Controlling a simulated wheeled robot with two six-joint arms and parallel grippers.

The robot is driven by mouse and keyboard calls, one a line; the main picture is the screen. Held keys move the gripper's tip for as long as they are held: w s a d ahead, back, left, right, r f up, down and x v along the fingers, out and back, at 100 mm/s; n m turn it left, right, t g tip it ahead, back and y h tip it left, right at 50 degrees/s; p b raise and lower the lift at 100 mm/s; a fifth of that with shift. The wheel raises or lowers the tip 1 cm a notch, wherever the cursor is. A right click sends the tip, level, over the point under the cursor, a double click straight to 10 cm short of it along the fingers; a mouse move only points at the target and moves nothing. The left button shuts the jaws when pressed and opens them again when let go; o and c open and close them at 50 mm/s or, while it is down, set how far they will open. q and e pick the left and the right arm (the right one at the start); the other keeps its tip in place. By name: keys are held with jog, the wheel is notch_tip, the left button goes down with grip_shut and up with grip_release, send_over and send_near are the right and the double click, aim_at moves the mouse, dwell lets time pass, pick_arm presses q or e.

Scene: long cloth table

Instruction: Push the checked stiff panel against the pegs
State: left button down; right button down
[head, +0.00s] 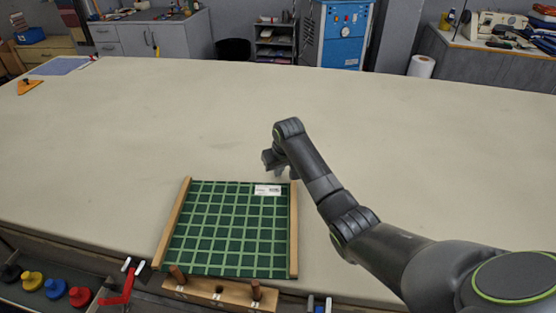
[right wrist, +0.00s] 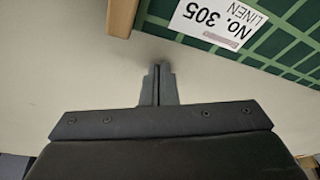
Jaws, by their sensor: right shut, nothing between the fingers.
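The checked stiff panel (head: 228,228) is dark green with a light green grid and lies flat on the cloth table between two wooden rails. A white label (head: 267,190) is at its far right corner; in the right wrist view the label (right wrist: 215,22) reads "No. 305 LINEN". Two brown pegs, left (head: 177,274) and right (head: 256,290), stand on a wooden block at the table's front edge. I cannot tell whether the panel's near edge touches them. My right gripper (head: 281,173) is shut and empty, just beyond the panel's far edge, near the label; its fingers also show in the right wrist view (right wrist: 158,72).
The left rail (head: 172,222) and right rail (head: 293,230) flank the panel. A red clamp (head: 120,288) and several coloured knobs are at the front left. An orange tool (head: 29,86) lies far left. The cloth table (head: 180,120) beyond the panel is clear.

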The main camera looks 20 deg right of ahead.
aim_at(284, 185)
jog(key=shift+s+r+p, duration=0.2)
jog(key=shift+s+p, duration=0.2)
jog(key=shift+s, duration=0.55)
pick_arm(q)
jog(key=shift+s+d+r, duration=0.15)
jog(key=shift+r, duration=0.6)
pick_arm(e)
jog(key=shift+s, duration=0.4)
jog(key=shift+f, duration=0.1)
pick_arm(q)
jog(key=shift+s, duration=0.1)
pick_arm(e)
jog(key=shift+s+p, duration=0.65)
jog(key=shift+p, duration=0.55)
jog(key=shift+s+p, duration=0.3)
jog(key=shift+s, duration=0.5)
pick_arm(q)
jog(key=s+r, duration=0.1)
jog(key=r, duration=0.1)
jog(key=shift+s+r, duration=0.35)
jog(key=shift+r, duration=0.05)
pick_arm(e)
jog(key=shift+w, duration=0.1)
pick_arm(q)
jog(key=shift+w, duration=0.1)
pick_arm(e)
jog(key=shift+w+a, duration=0.1)
